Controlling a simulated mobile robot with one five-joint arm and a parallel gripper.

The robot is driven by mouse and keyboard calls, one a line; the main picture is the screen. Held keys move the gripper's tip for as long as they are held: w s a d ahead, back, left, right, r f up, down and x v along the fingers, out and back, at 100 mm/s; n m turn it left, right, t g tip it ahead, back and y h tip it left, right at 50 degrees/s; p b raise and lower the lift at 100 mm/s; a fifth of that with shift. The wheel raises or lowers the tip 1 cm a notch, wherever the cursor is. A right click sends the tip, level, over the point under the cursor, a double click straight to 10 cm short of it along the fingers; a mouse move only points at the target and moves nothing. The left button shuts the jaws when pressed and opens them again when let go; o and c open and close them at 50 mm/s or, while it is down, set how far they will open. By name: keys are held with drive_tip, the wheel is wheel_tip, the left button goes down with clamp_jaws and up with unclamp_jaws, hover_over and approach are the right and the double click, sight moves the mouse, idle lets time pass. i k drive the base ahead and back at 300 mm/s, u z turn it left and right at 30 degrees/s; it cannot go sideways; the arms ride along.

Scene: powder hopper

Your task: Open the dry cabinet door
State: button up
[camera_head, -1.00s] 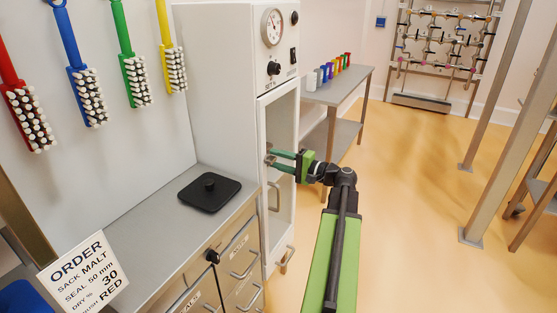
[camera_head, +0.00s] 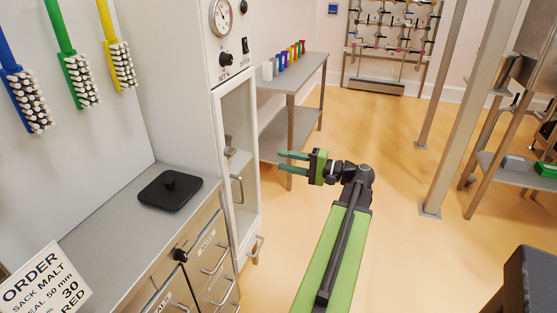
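The dry cabinet (camera_head: 180,75) is a tall white cabinet at left centre with a dial and a black knob on its upper front. Its door (camera_head: 251,135) has a white frame around a glass pane and looks shut, though a small gap would be hard to see. The curved metal door handle (camera_head: 237,190) is on the lower part of the door. My gripper (camera_head: 281,161) has two green fingers spread apart with nothing between them. It is to the right of the door and higher in the picture than the handle, apart from both.
A side table (camera_head: 300,80) with several coloured cups is behind. Metal posts (camera_head: 455,120) and a shelf (camera_head: 520,175) stand right. The floor between is clear.

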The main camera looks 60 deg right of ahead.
sight(224, 89)
drive_tip(key=k, duration=1)
